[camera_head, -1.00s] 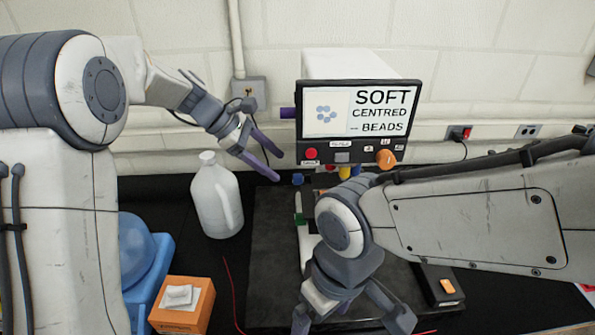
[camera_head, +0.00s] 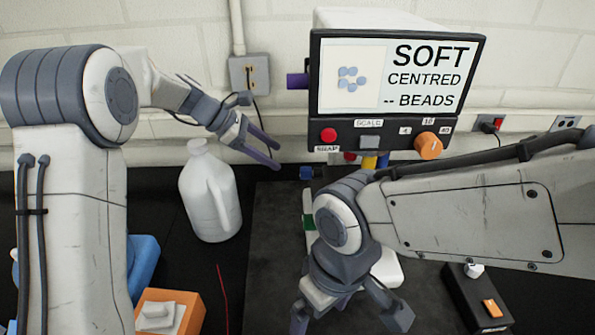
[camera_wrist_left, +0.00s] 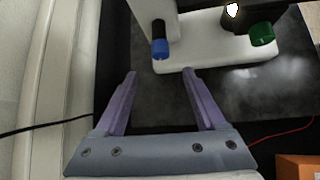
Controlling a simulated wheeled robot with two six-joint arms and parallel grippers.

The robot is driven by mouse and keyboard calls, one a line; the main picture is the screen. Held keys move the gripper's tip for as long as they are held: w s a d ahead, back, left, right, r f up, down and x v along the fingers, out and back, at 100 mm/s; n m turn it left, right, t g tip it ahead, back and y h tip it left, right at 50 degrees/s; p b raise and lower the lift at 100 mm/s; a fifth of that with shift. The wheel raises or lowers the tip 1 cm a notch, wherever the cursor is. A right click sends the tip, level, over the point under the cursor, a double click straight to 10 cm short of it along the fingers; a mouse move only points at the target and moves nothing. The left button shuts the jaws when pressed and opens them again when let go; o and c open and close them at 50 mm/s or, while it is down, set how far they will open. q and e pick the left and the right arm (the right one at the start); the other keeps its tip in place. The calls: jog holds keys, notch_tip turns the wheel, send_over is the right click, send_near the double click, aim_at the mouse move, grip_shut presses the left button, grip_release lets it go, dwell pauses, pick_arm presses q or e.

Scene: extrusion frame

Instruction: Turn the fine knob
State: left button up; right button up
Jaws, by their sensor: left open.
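The microscope-like device carries a screen (camera_head: 398,77) reading "SOFT CENTRED BEADS". A blue knob (camera_head: 306,173) sticks out at its left side, below the screen; it also shows in the left wrist view (camera_wrist_left: 160,49). A green knob (camera_wrist_left: 262,34) is to the right there, and a bit of green (camera_head: 309,222) shows in the head view. I cannot tell which is the fine knob. My left gripper (camera_head: 277,156) is open and empty, its fingers pointing toward the blue knob and apart from it. My right gripper (camera_head: 350,316) has spread fingers, tips cut off by the frame edge.
A white jug (camera_head: 211,195) stands left of the dark mat (camera_head: 262,265). An orange box (camera_head: 186,300) is at the front left. The screen panel has a red button (camera_head: 328,135) and orange dial (camera_head: 428,146). My right arm hides much of the device's base.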

aim_at(306, 173)
pick_arm(q)
jog(key=s+p+x, duration=0.1)
jog(key=x, duration=0.8)
jog(key=shift+w+d+p, duration=0.3)
jog(key=shift+w+p, duration=0.1)
jog(key=shift+w, duration=0.05)
pick_arm(e)
notch_tip(306, 173, up, 2)
jog(key=shift+d+r, duration=0.1)
pick_arm(q)
grip_shut()
pick_arm(e)
notch_tip(306, 173, down, 12)
jog(key=b, duration=1.1)
jog(key=shift+b, duration=0.4)
pick_arm(q)
jog(key=m+t, duration=0.1)
jog(key=t, duration=0.2)
jog(key=shift+s+m, duration=0.25)
jog(key=shift+m, duration=0.15)
